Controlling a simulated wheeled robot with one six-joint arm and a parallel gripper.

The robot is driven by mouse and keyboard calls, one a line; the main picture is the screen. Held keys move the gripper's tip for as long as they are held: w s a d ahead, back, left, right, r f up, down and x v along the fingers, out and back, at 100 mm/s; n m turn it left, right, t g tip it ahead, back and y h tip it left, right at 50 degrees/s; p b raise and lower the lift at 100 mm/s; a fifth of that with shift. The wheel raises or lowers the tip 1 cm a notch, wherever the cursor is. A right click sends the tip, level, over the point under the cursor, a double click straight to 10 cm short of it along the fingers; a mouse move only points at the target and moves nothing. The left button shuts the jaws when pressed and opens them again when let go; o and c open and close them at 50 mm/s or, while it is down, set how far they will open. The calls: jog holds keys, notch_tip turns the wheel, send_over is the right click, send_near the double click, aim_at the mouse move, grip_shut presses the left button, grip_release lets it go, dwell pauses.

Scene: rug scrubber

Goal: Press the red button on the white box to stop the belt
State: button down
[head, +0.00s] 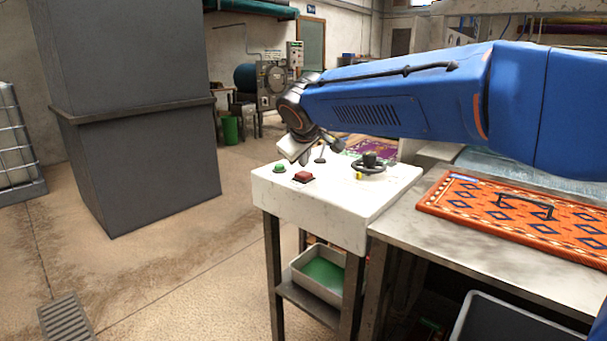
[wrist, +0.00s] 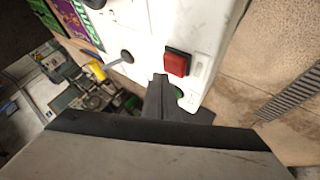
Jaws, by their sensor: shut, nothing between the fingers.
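The white box (head: 320,208) stands on dark legs, with its controls on top. The red button (head: 303,176) is square and sits near the front edge of the top. In the wrist view the red button (wrist: 176,63) is in plain sight, just beyond and to the right of my fingertips. My gripper (head: 304,159) is shut and empty, pointing down above the box top, just behind the red button in the head view. In the wrist view the fingers (wrist: 160,82) partly cover the green button (wrist: 178,92). I see no contact with the red button; the exact height is unclear.
The green button (head: 280,168) is left of the red one. A black handwheel (head: 369,163) and a lever (head: 320,155) also stand on the box. An orange patterned rug (head: 520,218) lies on the metal table to the right. Open floor lies left.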

aim_at(303, 175)
jog(key=shift+f, duration=0.15)
jog(key=shift+f, duration=0.3)
jog(key=shift+f, duration=0.55)
dwell(0.9)
jog(key=shift+r, duration=1)
jog(key=shift+r, duration=2.5)
